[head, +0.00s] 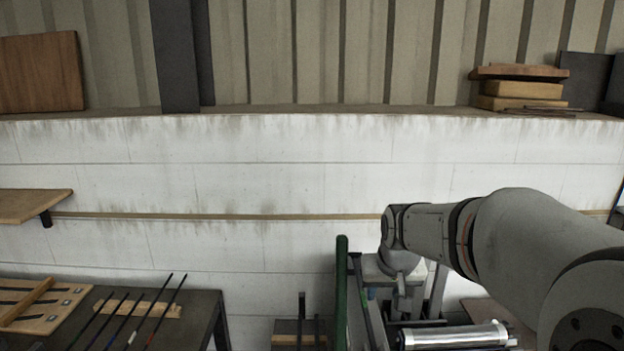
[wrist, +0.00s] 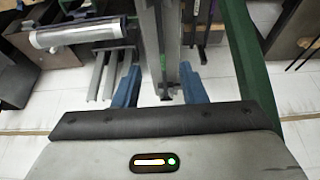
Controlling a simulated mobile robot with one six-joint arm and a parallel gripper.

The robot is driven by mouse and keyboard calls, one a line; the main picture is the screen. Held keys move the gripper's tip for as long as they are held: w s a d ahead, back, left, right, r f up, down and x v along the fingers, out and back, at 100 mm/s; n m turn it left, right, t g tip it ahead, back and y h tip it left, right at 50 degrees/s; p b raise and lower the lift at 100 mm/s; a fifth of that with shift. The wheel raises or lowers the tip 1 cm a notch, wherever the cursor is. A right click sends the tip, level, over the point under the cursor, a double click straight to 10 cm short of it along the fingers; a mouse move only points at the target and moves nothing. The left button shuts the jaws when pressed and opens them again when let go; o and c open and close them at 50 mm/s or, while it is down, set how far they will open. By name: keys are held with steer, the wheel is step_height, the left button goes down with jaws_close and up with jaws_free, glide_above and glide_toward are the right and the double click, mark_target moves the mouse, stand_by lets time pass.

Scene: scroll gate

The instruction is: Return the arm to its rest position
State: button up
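My arm (head: 520,235) reaches in from the right in the head view. It stretches left and bends down at the wrist (head: 400,255), above a metal frame beside a green post (head: 341,290). My gripper (wrist: 160,78) shows in the wrist view with its two blue fingers apart. A grey upright of the frame (wrist: 148,35) lies beyond the gap between the fingers. I cannot tell how far away it is, but nothing appears held. In the head view the fingers are not clearly visible.
A silver cylinder (head: 455,335) lies below my forearm; it also shows in the wrist view (wrist: 75,34). A dark table (head: 190,325) with thin rods (head: 120,322) and a wooden rack (head: 40,305) stands at lower left. A white block wall (head: 250,180) runs behind.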

steer(key=s+f+b, duration=0.5)
steer(key=s+f, duration=0.1)
steer(key=s, duration=0.4)
steer(key=s+f+g+b, duration=0.1)
steer(key=s+f+b, duration=0.4)
steer(key=s, duration=0.5)
steer(key=shift+s+d+f, duration=0.2)
steer(key=shift+f, duration=0.4)
steer(key=shift+c, duration=0.2)
